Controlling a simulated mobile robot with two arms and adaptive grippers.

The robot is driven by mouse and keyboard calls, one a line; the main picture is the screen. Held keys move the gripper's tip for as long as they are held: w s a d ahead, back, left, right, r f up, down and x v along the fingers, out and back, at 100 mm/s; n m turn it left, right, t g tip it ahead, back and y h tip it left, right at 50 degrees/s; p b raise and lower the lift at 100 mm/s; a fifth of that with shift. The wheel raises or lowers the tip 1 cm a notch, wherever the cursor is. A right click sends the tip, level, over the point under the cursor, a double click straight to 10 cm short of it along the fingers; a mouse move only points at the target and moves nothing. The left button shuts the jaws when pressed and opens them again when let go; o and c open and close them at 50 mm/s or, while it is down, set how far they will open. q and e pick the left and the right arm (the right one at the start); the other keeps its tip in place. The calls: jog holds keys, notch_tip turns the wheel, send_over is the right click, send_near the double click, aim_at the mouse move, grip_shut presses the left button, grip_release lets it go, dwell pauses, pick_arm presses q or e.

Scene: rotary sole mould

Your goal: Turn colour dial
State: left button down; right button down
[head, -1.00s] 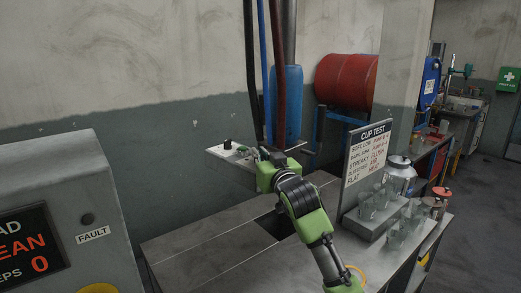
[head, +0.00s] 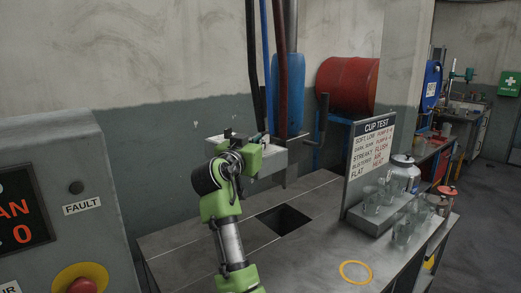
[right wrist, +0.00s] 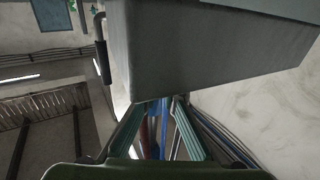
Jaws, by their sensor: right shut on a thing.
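The grey head unit (head: 282,153) stands out over the bench below the hoses. My right gripper (head: 232,136) is at the left end of its top, with the green and black wrist in front. It is shut on a small dark knob there, which I take to be the colour dial; my gripper mostly hides it, and its setting cannot be read. In the right wrist view the two teal fingers (right wrist: 162,104) reach up to the lower edge of the grey housing (right wrist: 205,50), and the dial is not visible. My left gripper is not in view.
A CUP TEST board (head: 371,150) and several clear cups (head: 384,193) stand on the bench at right. The bench top (head: 310,235) has a dark square opening (head: 284,220). A grey control cabinet (head: 75,160) with a red button (head: 84,285) stands at left.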

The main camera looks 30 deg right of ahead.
jog(key=shift+f+g, duration=0.1)
jog(key=shift+g, duration=0.2)
jog(key=c, duration=2.2)
grip_release()
jog(key=shift+o, duration=0.2)
jog(key=v, duration=0.7)
jog(key=shift+a, duration=0.25)
